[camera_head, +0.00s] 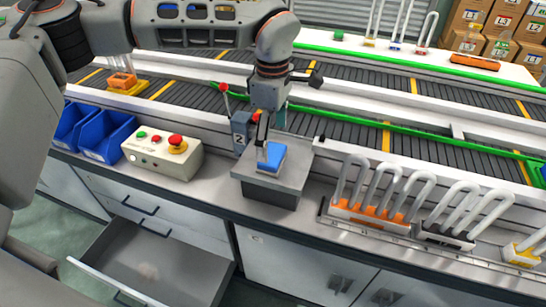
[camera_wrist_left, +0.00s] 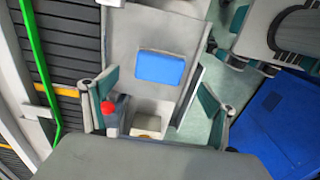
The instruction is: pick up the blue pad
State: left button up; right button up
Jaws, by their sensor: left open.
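The blue pad (camera_head: 271,157) lies on top of a grey square block (camera_head: 243,171) on the counter. In the left wrist view, the blue pad (camera_wrist_left: 161,68) is a flat rectangle on a grey surface, ahead of the fingers. My left gripper (camera_head: 268,138) points down over the pad, and one dark finger covers part of it. In the left wrist view, the left gripper (camera_wrist_left: 158,92) has its fingers spread wide with nothing between them. I cannot tell how high the fingertips are above the pad.
A control box (camera_head: 160,155) with coloured buttons and blue bins (camera_head: 107,138) stand left of the block. Racks of bent tubes, one orange (camera_head: 368,216), stand to the right. A conveyor (camera_head: 350,145) runs behind. A drawer (camera_head: 150,270) is open below the counter.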

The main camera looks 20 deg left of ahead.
aim_at(272, 153)
pick_arm(q)
notch_tip(272, 153, down, 6)
jog(key=shift+w+f, duration=0.1)
jog(key=c, duration=1.2)
